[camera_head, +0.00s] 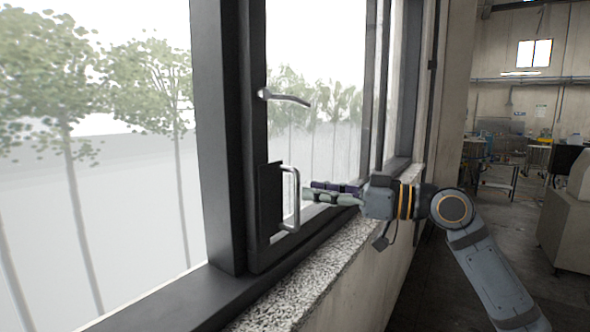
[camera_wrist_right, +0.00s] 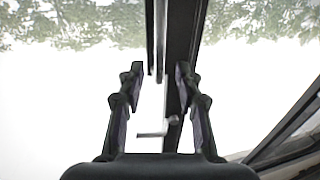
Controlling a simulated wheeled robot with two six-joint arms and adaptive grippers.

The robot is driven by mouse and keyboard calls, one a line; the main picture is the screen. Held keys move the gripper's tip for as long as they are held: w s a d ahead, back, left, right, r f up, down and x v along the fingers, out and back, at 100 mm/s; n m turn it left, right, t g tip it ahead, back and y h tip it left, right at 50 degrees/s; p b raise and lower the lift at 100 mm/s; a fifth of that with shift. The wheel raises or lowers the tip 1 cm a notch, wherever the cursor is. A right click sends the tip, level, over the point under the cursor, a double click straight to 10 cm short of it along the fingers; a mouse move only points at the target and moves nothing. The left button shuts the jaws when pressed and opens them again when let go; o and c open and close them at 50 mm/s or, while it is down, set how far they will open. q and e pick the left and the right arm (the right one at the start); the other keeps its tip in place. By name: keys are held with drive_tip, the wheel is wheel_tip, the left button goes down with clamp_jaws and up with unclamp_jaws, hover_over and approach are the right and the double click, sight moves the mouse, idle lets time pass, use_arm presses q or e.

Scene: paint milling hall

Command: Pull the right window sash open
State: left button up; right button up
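The right window sash (camera_head: 253,140) has a dark frame and clear glass; it appears to sit in its frame, though a small gap cannot be ruled out. A silver lever handle (camera_head: 288,98) points right, roughly level, on its stile; it also shows in the right wrist view (camera_wrist_right: 153,134). Below it is an upright, D-shaped pull handle (camera_head: 297,202) on a black plate. My right gripper (camera_head: 306,193) is just right of the pull handle, pointing at it. In the right wrist view, its fingers (camera_wrist_right: 158,75) are apart, with nothing clearly gripped. My left gripper is out of view.
A speckled stone sill (camera_head: 300,290) runs below the window, close under my right gripper. A dark fixed post (camera_head: 215,130) stands left of the sash. The hall floor lies open at right, with a pale cabinet (camera_head: 568,225) and work tables farther back.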

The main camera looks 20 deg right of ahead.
sight(296, 224)
drive_tip(key=p+x, duration=0.2)
drive_tip(key=x, duration=0.2)
drive_tip(key=shift+w+a+p, duration=0.3)
drive_tip(key=shift+p, duration=0.1)
drive_tip(key=shift+w+a, duration=0.15)
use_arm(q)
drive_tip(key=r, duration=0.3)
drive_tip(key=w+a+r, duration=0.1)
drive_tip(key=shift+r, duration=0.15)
use_arm(e)
drive_tip(key=shift+f, duration=0.1)
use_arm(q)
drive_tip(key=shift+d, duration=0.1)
use_arm(e)
drive_tip(key=shift+c, duration=0.4)
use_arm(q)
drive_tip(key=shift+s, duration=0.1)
use_arm(e)
clamp_jaws()
